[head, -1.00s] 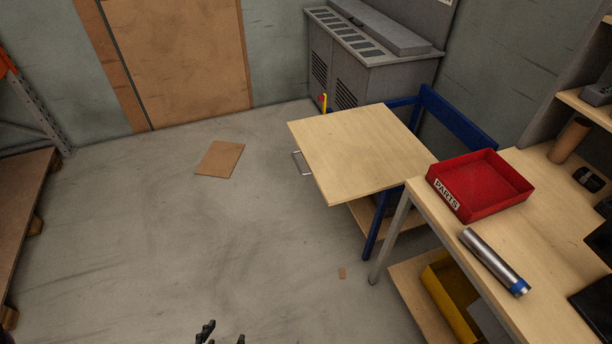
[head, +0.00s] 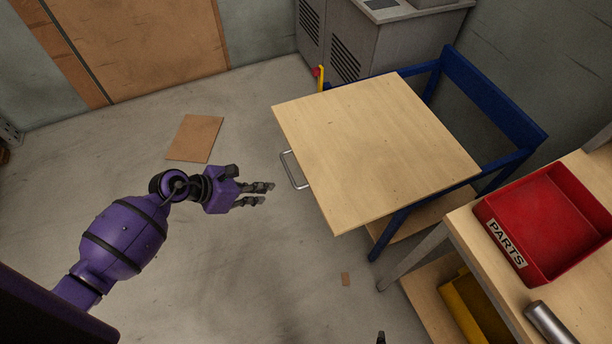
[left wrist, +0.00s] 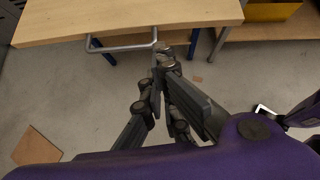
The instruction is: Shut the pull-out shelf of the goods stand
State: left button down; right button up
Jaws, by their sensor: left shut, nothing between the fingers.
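The pull-out shelf (head: 375,145) is a pale wooden board standing out from the blue frame of the goods stand (head: 485,95). A metal bar handle (head: 291,170) is on its left edge. My left gripper (head: 268,192) is shut and empty, its fingers pointing at the handle with a small gap in the head view. In the left wrist view, the shelf edge (left wrist: 130,36) and handle (left wrist: 120,47) lie ahead, and the fingertips (left wrist: 163,62) are close to one end of the handle. Only a dark tip of my right gripper (head: 381,338) shows at the bottom edge.
A workbench at the right bears a red PARTS tray (head: 545,225) and a metal cylinder (head: 550,325). A yellow bin (head: 465,310) sits below it. A grey cabinet (head: 385,45) stands behind the shelf.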

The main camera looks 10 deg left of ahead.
pick_arm(q)
jog(key=w+d+f+m, duration=0.1)
jog(key=w+d+f, duration=0.2)
jog(key=d+f, duration=0.5)
jog(key=shift+w+d+m+g+p, duration=0.3)
jog(key=shift+w+d+g, duration=0.1)
jog(key=shift+d, duration=0.25)
pick_arm(e)
jog(key=shift+s+d+r, duration=0.25)
jog(key=shift+s, duration=0.2)
jog(key=shift+s, duration=0.1)
jog(key=shift+f, duration=0.1)
